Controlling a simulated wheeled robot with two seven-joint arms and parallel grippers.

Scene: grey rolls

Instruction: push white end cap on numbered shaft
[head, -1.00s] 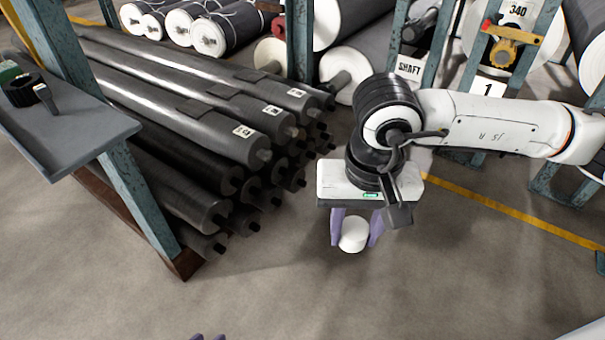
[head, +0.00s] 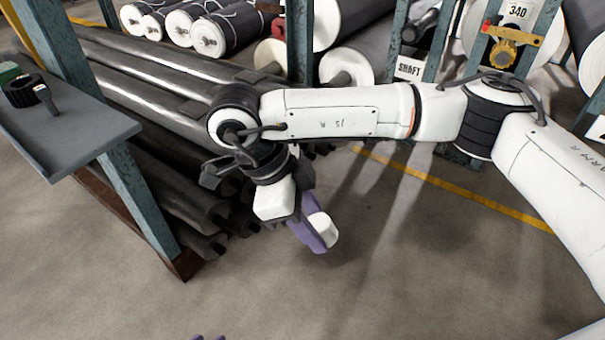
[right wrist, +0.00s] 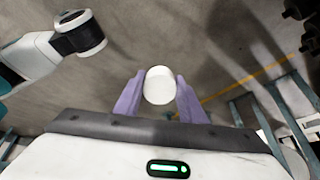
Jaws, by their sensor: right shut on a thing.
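The white end cap (head: 323,229) is a short white cylinder. My right gripper (head: 316,232) is shut on it with purple fingers, tilted, in front of the shaft pile's near ends. In the right wrist view the cap (right wrist: 159,85) sits between the two fingertips. The dark shafts (head: 150,108) lie stacked at the left, their ends toward the middle. My right arm hides the numbered labels and many of the shaft ends; the cap looks apart from the visible ones. Only purple tips of my left gripper (head: 208,337) show at the bottom edge.
A blue-grey post and shelf (head: 80,125) with small dark items stand at the left, beside the pile. Racks with large rolls (head: 345,65) and a SHAFT sign (head: 409,69) are behind. The grey floor (head: 400,270) in front is clear, with a yellow line.

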